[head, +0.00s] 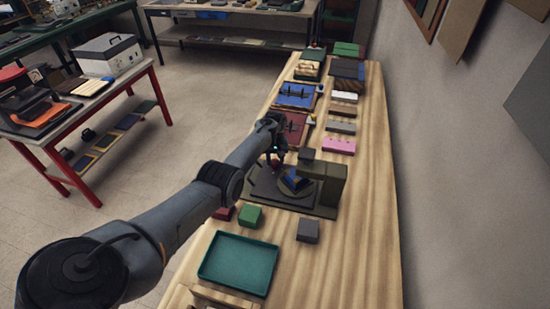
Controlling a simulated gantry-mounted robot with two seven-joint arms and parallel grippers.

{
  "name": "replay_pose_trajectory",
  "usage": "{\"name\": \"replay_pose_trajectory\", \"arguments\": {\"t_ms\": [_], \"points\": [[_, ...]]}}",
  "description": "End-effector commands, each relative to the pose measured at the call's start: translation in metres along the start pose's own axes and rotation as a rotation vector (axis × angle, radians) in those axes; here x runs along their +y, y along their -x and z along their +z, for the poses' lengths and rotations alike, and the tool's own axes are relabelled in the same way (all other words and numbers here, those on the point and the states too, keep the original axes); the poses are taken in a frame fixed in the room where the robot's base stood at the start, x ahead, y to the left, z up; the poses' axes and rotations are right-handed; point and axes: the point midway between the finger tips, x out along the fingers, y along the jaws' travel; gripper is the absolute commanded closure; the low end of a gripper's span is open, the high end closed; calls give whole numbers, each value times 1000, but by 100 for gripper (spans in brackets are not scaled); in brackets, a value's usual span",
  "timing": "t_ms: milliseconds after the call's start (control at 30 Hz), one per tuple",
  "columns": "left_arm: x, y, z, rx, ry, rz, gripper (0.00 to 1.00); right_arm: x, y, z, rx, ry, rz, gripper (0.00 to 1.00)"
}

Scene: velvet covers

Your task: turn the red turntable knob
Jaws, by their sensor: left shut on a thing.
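A dark turntable (268,184) stands on the wooden bench, on a dark base under an olive-brown block-like frame (326,178). A dark piece with a blue part (295,181) lies on it. The small red knob (275,164) shows at the turntable's far left edge, just below my left gripper (277,157). My left arm reaches in from the lower left, and the gripper is shut on the knob. The fingertips are small and partly hidden by the wrist. My right gripper is out of view.
A green tray (238,263), a green block (250,216) and a grey block (308,230) lie on the near bench. Beyond the turntable are a pink block (338,146), red and blue trays and several boxes. A wall bounds the right; the bench's right strip is clear.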

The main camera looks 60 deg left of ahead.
Motion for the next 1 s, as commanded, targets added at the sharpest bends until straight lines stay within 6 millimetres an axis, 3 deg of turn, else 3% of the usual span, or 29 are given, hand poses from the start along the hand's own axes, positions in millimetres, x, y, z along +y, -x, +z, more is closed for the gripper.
{"name": "replay_pose_trajectory", "arguments": {"t_ms": [600, 1000], "points": [[1, 0, 0, 0, -578, 0, 87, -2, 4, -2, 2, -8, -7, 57], [1, 0, 0, 0, -831, 0, 87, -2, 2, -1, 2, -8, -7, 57]]}}
